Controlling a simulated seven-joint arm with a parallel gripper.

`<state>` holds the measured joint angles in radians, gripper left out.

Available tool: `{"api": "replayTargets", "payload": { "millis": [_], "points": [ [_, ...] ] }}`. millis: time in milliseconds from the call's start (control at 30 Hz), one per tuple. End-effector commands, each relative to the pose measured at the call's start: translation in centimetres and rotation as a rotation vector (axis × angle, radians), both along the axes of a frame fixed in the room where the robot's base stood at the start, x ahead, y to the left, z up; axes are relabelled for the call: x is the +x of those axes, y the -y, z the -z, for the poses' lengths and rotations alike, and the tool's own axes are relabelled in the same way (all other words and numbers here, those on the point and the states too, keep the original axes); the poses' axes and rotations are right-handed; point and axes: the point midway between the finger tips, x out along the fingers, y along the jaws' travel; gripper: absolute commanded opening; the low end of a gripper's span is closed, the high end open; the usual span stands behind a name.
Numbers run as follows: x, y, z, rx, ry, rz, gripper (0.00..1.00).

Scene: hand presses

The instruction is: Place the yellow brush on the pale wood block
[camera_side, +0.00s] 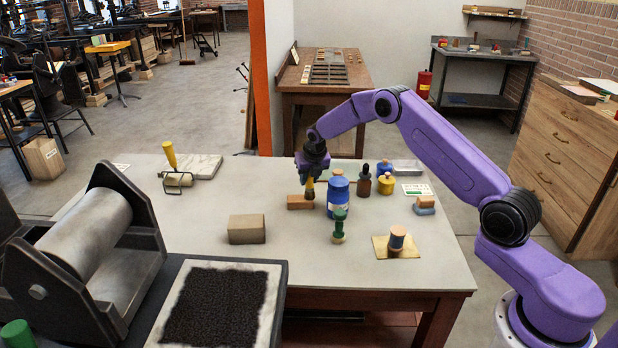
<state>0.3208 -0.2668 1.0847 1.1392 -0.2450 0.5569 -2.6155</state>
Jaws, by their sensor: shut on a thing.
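My gripper (311,173) points down near the middle of the table, shut on the yellow brush (310,186). The brush hangs upright below the jaws, and its upper part is hidden by them. Its lower end is at the right part of a reddish-brown block (298,202); I cannot tell whether it touches the block. The pale wood block (246,230) lies on the table, nearer the camera and to the left of my gripper, with nothing on top.
A dark bottle (364,181) and a yellow pot (386,184) stand farther right. A roller (177,179) lies left. The table (195,225) is clear around the pale block.

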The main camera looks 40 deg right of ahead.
Motion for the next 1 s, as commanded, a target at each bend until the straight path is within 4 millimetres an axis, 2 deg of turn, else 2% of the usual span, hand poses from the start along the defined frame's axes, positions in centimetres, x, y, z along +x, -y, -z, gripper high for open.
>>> {"api": "replayTargets", "payload": {
  "millis": [67,100,167,567,767,1000],
  "points": [
    [0.0,0.0,0.2,0.0,0.0,0.0,0.0],
    [0.0,0.0,0.2,0.0,-0.001,0.0,0.38],
    [0.0,0.0,0.2,0.0,-0.001,0.0,0.54],
    [-0.1,-0.1,-0.4,0.0,0.001,0.0,0.54],
    [-1.0,-0.4,-2.8,0.0,0.001,0.001,0.54],
    [-2.6,-1.1,-6.9,0.0,0.002,0.0,0.54]
  ]
}}
